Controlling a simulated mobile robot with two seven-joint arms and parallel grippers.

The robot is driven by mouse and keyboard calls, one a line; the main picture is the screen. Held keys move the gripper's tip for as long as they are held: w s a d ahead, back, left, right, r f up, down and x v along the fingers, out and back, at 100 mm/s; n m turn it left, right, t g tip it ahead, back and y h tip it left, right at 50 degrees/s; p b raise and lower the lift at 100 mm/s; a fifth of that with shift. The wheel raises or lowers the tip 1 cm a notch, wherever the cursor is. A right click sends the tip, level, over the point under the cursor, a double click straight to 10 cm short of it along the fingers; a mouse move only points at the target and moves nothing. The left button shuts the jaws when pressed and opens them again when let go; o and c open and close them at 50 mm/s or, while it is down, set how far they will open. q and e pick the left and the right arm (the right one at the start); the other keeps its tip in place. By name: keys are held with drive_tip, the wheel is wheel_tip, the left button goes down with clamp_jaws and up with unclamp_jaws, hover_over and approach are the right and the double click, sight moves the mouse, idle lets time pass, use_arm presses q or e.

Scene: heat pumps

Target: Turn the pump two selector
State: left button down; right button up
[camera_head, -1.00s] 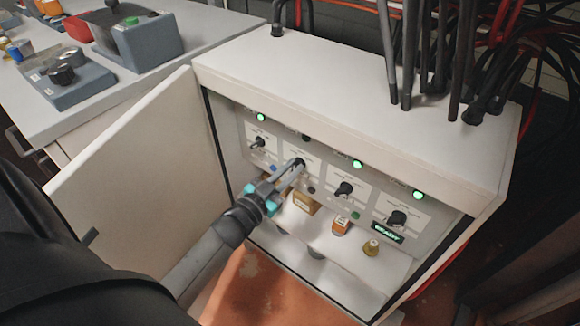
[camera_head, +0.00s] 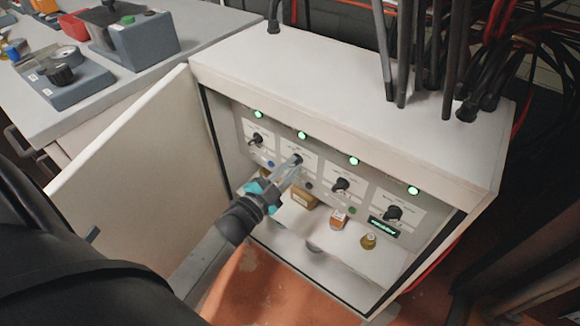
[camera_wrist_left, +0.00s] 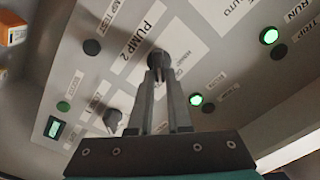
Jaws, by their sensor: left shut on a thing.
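The pump two selector (camera_head: 297,158) is a small black knob on the grey panel inside the open white cabinet, second from the left. In the left wrist view the knob (camera_wrist_left: 159,57) sits beside the label "PUMP 2". My left gripper (camera_head: 294,167) reaches in from the lower left and is shut on the knob, hiding much of it. Its two grey fingers (camera_wrist_left: 158,72) clasp the knob in the wrist view. The lamp above this selector (camera_head: 301,135) is lit green. My right gripper is not in view.
Other black selectors sit on both sides, including the leftmost one (camera_head: 255,139) and the rightmost one (camera_head: 393,214). The cabinet door (camera_head: 120,170) stands open at left. A box (camera_head: 304,198) and small containers (camera_head: 339,217) stand on the shelf below. Cables (camera_head: 490,90) hang at right.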

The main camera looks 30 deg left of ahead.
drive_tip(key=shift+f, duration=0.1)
use_arm(q)
drive_tip(key=c, duration=0.9)
unclamp_jaws()
drive_tip(key=shift+o, duration=0.2)
drive_tip(key=shift+s, duration=0.65)
drive_tip(key=s+a+p, duration=0.1)
drive_tip(key=s+p, duration=0.3)
drive_tip(key=s, duration=1)
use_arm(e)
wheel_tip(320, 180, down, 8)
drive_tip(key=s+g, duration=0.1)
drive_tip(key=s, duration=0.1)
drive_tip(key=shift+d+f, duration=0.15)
use_arm(q)
drive_tip(key=shift+a, duration=0.1)
